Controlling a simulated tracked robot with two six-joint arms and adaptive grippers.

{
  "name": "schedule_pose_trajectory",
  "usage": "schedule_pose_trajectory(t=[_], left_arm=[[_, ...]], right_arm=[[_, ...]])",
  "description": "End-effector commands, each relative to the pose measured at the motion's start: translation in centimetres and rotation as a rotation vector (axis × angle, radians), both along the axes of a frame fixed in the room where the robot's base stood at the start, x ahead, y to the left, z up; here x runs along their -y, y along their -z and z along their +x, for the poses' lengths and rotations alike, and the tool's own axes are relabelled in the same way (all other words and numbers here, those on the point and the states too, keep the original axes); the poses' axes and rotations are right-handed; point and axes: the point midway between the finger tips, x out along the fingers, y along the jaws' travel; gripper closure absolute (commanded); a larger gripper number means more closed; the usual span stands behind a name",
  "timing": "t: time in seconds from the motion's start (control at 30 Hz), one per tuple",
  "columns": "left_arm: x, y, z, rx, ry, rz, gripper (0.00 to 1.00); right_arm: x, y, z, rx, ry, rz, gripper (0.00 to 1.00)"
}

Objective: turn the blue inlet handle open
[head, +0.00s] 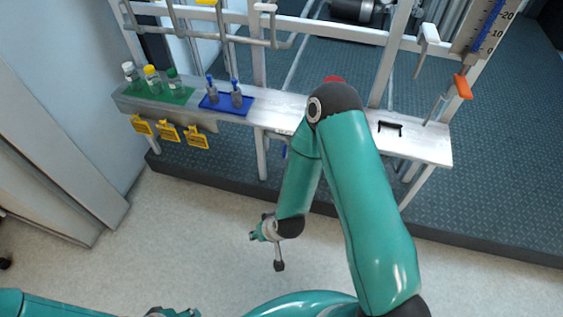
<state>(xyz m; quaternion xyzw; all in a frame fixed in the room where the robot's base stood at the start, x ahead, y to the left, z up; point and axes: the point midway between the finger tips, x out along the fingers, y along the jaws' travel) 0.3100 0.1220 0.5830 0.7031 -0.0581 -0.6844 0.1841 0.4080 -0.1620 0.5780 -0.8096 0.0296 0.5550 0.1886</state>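A small blue part (284,151), possibly the blue inlet handle, shows below the bench shelf, just left of my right arm. Most of it is hidden, so I cannot tell its shape or how it is turned. My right gripper (268,252) hangs over the pale floor, in front of and below the shelf, apart from the blue part. It is small and seen at an angle, so its opening is unclear. My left arm lies along the bottom left edge. What seems to be its gripper (173,312) is cut off by the frame, far from the shelf.
The metal shelf (270,110) carries a green mat (160,97) with capped bottles, a blue tray (228,106) with two small bottles, and a black handle (390,127). Yellow tags (168,132) hang below. An orange handle (462,86) is at right. The front floor is clear.

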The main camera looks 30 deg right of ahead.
Motion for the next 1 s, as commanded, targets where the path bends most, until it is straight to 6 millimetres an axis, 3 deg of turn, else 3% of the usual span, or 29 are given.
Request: schedule_pose_trajectory(t=[0.03,0.2,0.33,0.5,0.7,1.0], left_arm=[[0.0,4.1,0.0,-0.001,0.0,0.0,0.6],[0.0,11.1,0.0,-0.001,0.0,0.0,0.6],[0.0,16.1,0.0,-0.001,0.0,0.0,0.6],[0.0,21.3,0.0,-0.001,0.0,0.0,0.6],[0.0,24.3,0.0,0.0,0.0,0.0,0.6],[0.0,24.9,0.0,0.0,0.0,0.0,0.6]], right_arm=[[0.8,3.8,2.6,0.083,0.047,-0.045,0.61],[4.9,7.9,10.4,0.374,0.24,-0.245,0.61],[8.2,9.2,14.1,0.578,0.383,-0.425,0.61],[11.2,9.1,15.8,0.78,0.544,-0.655,0.61],[12.6,8.1,15.5,0.903,0.655,-0.833,0.61],[14.2,7.3,16.2,0.931,0.688,-0.884,0.61]])
